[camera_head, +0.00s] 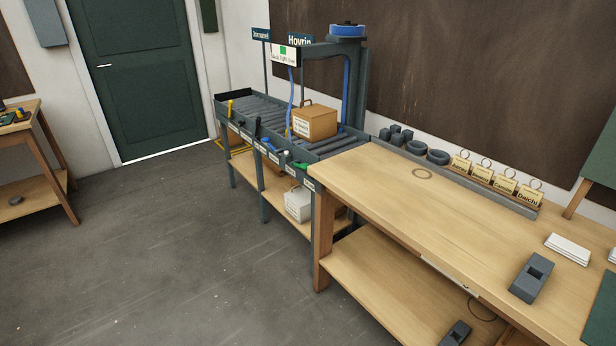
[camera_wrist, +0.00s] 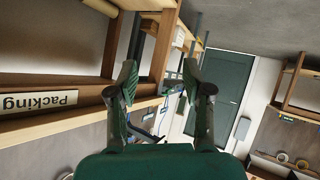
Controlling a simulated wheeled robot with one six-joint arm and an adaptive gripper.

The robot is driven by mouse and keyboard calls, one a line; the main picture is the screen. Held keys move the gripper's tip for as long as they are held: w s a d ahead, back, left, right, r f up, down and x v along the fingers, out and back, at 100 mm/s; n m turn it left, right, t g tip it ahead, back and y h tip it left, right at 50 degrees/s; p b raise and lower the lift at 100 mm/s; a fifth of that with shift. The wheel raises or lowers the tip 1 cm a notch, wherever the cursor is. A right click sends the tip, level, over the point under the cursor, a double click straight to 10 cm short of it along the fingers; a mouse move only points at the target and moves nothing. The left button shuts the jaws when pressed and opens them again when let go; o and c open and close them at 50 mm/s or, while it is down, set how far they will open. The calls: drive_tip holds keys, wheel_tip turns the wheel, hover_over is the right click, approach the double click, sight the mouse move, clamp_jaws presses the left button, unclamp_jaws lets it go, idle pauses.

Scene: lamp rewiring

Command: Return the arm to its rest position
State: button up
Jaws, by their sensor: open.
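My gripper (camera_wrist: 160,85) shows in the wrist view with its two fingers spread apart. It is open and nothing is between the fingertips. My arm and gripper do not show in the head view, so the arm's overall pose cannot be told.
A wooden workbench (camera_head: 400,190) fills the right of the head view, with a grey block tool (camera_head: 531,280) and name tags (camera_head: 502,185) on it. A roller conveyor (camera_head: 265,115) carries a cardboard box (camera_head: 314,123).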

drive_tip(key=s+r+m+t, duration=0.1)
drive_tip(key=s+r, duration=0.2)
drive_tip(key=s, duration=0.8)
drive_tip(key=s+r+m, duration=0.1)
drive_tip(key=s+r, duration=0.2)
drive_tip(key=s, duration=0.8)
drive_tip(key=s+r+m+t, duration=0.1)
drive_tip(key=s+r+t, duration=0.1)
drive_tip(key=s+r, duration=1.3)
drive_tip(key=shift+s+a+r+m, duration=0.15)
drive_tip(key=shift+a+r+m, duration=0.2)
drive_tip(key=shift+r, duration=0.55)
